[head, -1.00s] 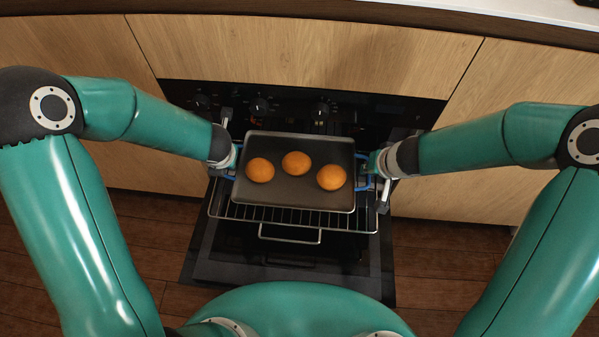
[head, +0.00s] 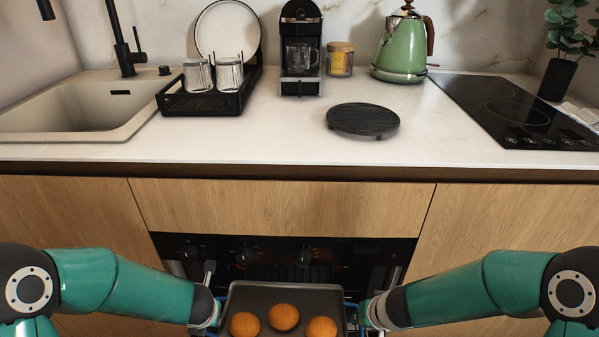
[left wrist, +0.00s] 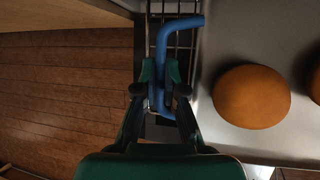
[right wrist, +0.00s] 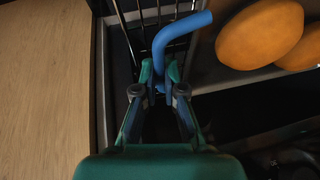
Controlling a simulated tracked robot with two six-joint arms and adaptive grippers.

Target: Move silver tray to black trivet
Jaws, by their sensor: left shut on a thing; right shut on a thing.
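The silver tray (head: 285,294) is low in the head view, in front of the oven, with three orange-brown buns (head: 283,317) on it. It has blue handles at its sides. My left gripper (left wrist: 160,88) is shut on the tray's left blue handle (left wrist: 180,24). My right gripper (right wrist: 160,88) is shut on its right blue handle (right wrist: 183,30). In the head view the right gripper (head: 367,313) is at the tray's right side. The round black trivet (head: 363,119) lies bare on the white counter, above and to the right of the tray in the picture.
The counter (head: 290,140) is clear around the trivet. Behind it stand a green kettle (head: 400,48), a jar (head: 340,58) and a coffee machine (head: 300,50). A dish rack (head: 208,103) and sink are left, a black cooktop (head: 515,110) right. Oven rack bars (right wrist: 150,14) show near the handles.

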